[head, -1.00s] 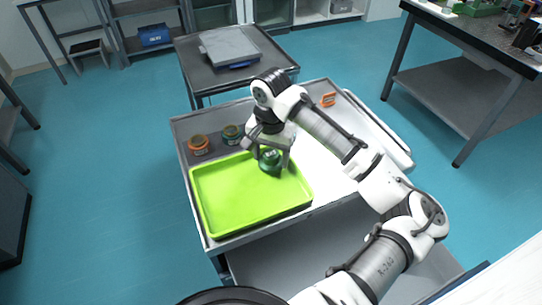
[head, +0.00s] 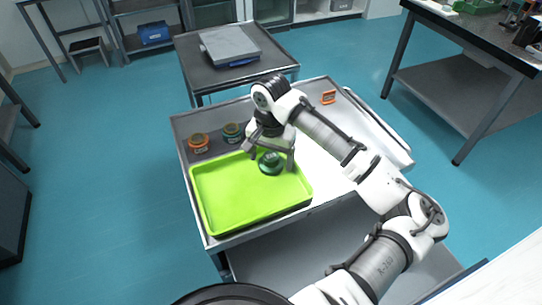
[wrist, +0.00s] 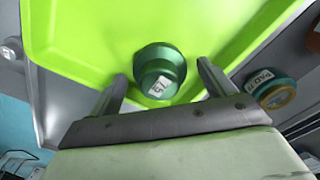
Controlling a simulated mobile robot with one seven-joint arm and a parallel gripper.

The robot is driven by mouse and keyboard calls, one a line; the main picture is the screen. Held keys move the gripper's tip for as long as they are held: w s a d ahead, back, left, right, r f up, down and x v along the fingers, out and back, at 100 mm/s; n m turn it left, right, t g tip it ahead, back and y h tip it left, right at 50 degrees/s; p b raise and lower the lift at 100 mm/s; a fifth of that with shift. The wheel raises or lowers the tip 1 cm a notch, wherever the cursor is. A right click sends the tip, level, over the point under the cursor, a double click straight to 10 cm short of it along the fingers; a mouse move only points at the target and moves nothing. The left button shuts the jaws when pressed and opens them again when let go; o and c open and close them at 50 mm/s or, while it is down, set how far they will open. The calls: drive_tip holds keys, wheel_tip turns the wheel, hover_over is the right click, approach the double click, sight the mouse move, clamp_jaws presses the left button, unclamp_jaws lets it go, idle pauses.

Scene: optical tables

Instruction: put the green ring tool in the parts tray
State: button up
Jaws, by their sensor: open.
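The green ring tool (head: 271,164) sits on the floor of the lime-green parts tray (head: 232,200), near its upper right corner. In the wrist view the tool (wrist: 160,72) is a dark green round piece with a white label facing the camera. My gripper (head: 271,158) is open over it, with one finger on each side. In the wrist view there are gaps between both fingers and the tool. The tool's underside is hidden.
An orange round part (head: 198,144) and a teal one with an orange top (head: 232,133) stand on the cart behind the tray. A small orange item (head: 328,98) lies farther right. A dark table (head: 225,70) with a grey device stands behind.

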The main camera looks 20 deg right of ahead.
sight(271, 156)
wheel_tip(271, 156, up, 12)
drive_tip(key=b, duration=0.2)
drive_tip(key=shift+r, duration=0.1)
idle(0.6)
